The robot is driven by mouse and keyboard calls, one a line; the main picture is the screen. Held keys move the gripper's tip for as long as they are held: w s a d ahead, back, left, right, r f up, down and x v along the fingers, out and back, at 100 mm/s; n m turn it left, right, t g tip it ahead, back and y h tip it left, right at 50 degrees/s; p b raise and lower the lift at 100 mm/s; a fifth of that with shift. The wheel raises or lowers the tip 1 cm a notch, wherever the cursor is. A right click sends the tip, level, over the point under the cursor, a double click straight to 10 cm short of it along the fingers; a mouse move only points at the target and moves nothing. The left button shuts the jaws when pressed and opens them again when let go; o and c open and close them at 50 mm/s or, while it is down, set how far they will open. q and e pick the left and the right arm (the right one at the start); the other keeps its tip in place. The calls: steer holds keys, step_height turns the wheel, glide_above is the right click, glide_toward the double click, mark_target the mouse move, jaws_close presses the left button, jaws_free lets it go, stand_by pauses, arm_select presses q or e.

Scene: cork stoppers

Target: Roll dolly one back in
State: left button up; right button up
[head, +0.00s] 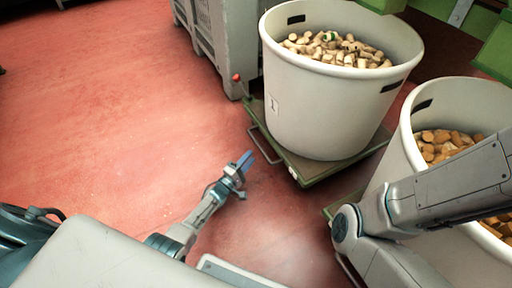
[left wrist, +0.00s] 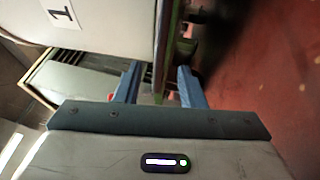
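Dolly one is a low green dolly (head: 318,172) in the upper middle of the head view, with a metal loop handle (head: 262,146) at its left side. It carries a large white tub (head: 325,110) full of cork stoppers (head: 340,48). The tub's label reads 1 in the left wrist view (left wrist: 62,13). My left gripper (head: 246,160) is just left of and below the loop handle, its blue fingers pointing towards it. In the left wrist view the fingers (left wrist: 158,85) are apart, with no clear object held between them. My right gripper is out of view.
A second white tub (head: 440,105) of browner corks stands at the right, partly behind my right arm. A grey slatted crate (head: 222,40) stands behind dolly one, near a red knob (head: 237,77). The red floor (head: 110,110) at the left is clear.

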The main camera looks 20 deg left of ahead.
arm_select(q)
steer(key=shift+p+v, duration=0.3)
steer(key=shift+v, duration=1.1)
